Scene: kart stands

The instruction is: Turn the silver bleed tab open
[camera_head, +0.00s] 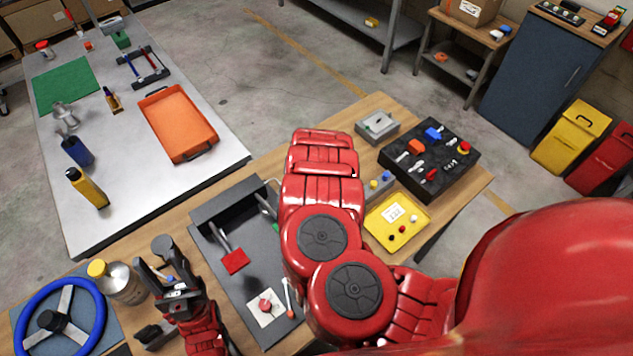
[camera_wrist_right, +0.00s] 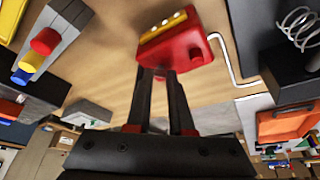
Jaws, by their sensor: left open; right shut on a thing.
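I cannot pick out the silver bleed tab with certainty in either view. In the right wrist view, a red block (camera_wrist_right: 185,52) with a yellow strip and several pale dots sits at the tips of my right gripper (camera_wrist_right: 163,72). The fingers are shut on it, and its near side is partly hidden by them. A thin bent silver rod (camera_wrist_right: 228,62) runs beside the block. In the head view my own red arm hides the right gripper and the block. My left gripper (camera_head: 165,271) is open and empty at the lower left, beside a yellow-lidded jar (camera_head: 122,284).
A dark tray (camera_head: 213,266) with a red pedal (camera_head: 235,261) lies left of my arm. A yellow tray (camera_head: 384,236) and black switch panel (camera_head: 462,178) stand right. A blue steering wheel (camera_head: 27,307) lies far left. The light table (camera_head: 205,185) holds an orange tray (camera_head: 178,125).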

